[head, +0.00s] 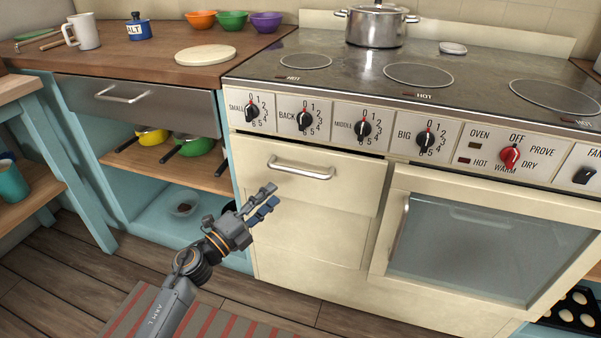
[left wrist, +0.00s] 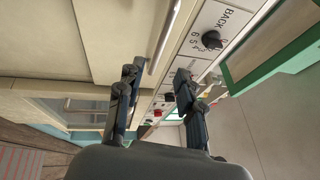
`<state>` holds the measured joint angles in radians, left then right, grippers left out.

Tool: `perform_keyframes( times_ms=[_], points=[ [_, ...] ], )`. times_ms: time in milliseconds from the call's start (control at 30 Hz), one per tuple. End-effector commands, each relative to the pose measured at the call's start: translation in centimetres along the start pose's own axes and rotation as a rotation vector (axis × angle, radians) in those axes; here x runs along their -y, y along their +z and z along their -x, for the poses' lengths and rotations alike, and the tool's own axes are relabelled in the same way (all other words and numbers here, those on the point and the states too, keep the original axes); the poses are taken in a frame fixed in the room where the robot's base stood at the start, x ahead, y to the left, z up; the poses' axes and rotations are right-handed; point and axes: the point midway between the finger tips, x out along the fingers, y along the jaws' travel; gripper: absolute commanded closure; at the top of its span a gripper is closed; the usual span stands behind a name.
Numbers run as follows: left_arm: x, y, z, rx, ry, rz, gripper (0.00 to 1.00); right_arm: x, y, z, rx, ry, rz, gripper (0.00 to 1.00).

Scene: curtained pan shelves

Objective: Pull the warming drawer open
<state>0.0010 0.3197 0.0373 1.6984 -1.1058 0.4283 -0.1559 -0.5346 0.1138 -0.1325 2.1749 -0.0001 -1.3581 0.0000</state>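The warming drawer (head: 270,185) is the cream front under the stove's knobs, with a horizontal metal bar handle (head: 300,168). A thin dark gap runs along its top edge; I cannot tell whether it stands slightly out. My left gripper (head: 269,196) is in front of the drawer, below and left of the handle, with its fingers apart and nothing between them. In the left wrist view, the handle (left wrist: 165,38) shows beyond the open fingers (left wrist: 158,82), between them in the picture and seemingly not touched. My right gripper is not in view.
The oven door (head: 480,250) is to the right, below a row of knobs (head: 363,128). A steel-fronted drawer (head: 140,100) and an open shelf with pans (head: 193,147) are to the left. A pot (head: 376,27) stands on the stove top. A striped rug (head: 215,322) lies on the floor.

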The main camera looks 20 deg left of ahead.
Motion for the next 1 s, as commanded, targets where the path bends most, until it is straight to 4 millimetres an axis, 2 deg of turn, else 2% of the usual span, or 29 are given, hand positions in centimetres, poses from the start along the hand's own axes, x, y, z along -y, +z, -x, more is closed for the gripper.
perform_keyframes(
  times_ms=[100,300,500,700,967,1000],
  points=[
    [0.2,0.0,-2.7,0.001,-0.004,0.002,0.64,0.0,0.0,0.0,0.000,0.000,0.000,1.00],
    [0.0,0.0,-6.9,0.001,-0.003,0.004,0.64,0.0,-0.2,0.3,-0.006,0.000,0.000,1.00],
    [-0.1,0.0,-9.8,0.002,-0.001,0.004,0.64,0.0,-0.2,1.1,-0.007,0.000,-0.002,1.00],
    [-0.1,0.0,-11.0,0.001,0.000,0.004,0.64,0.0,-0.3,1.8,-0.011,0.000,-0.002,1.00],
    [-0.1,0.0,-11.1,0.001,0.001,0.004,0.64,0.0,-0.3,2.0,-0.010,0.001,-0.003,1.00],
    [-0.1,0.0,-11.1,0.001,0.001,0.004,0.70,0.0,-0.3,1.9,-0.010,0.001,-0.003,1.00]
  ],
)
